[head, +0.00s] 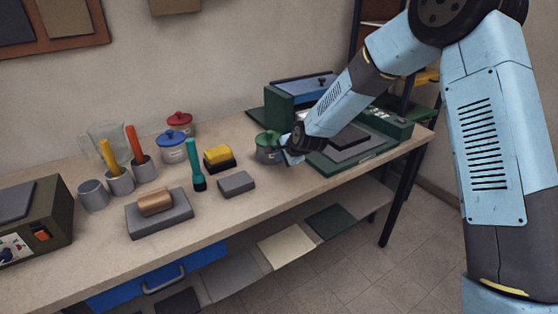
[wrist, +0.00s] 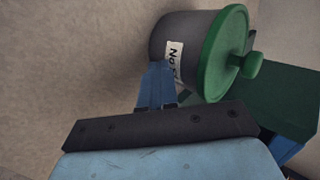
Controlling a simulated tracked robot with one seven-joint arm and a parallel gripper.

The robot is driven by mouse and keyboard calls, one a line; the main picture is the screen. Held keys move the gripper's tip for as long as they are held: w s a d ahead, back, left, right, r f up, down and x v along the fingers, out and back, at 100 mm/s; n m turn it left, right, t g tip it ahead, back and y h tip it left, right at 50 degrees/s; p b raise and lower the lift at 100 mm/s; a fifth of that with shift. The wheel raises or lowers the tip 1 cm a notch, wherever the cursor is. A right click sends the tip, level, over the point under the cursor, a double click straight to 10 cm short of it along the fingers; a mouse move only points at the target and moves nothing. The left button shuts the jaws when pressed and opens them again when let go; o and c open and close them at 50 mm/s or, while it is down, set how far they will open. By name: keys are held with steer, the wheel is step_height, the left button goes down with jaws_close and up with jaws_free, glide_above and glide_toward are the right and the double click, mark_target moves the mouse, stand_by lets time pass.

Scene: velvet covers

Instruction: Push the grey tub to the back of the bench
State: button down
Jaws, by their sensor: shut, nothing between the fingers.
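A grey tub with a green lid (head: 267,152) stands on the bench (head: 293,188), left of the green machine. In the wrist view the tub (wrist: 183,38) shows its green lid, knob and a white label with partly hidden lettering. My gripper (head: 287,157) is low over the bench at the tub's right front side. In the wrist view its blue fingers (wrist: 158,78) are shut and empty, with their tips at the tub's wall by the label. I cannot tell if they touch it.
A blue-lidded jar (head: 173,150) and a red-lidded jar (head: 180,124) stand further left. A yellow-topped brush (head: 218,156) and a grey block (head: 236,183) lie left of the tub. A green machine (head: 292,103) stands close at the right. The wall (head: 215,70) bounds the back.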

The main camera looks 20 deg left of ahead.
steer(key=shift+w+a, duration=0.7)
steer(key=shift+w, duration=0.25)
steer(key=shift+w+a, duration=0.7)
steer(key=shift+w, duration=0.25)
steer(key=shift+w+a, duration=0.45)
steer(key=shift+w, duration=0.3)
steer(key=shift+w+a, duration=0.5)
steer(key=shift+w, duration=0.2)
steer(key=shift+w+a, duration=0.45)
steer(key=shift+w, duration=0.3)
steer(key=shift+w+a, duration=0.45)
steer(key=shift+w, duration=0.3)
steer(key=shift+w+a, duration=0.45)
steer(key=shift+w, duration=0.35)
steer(key=shift+w+a, duration=0.45)
steer(key=shift+w, duration=0.3)
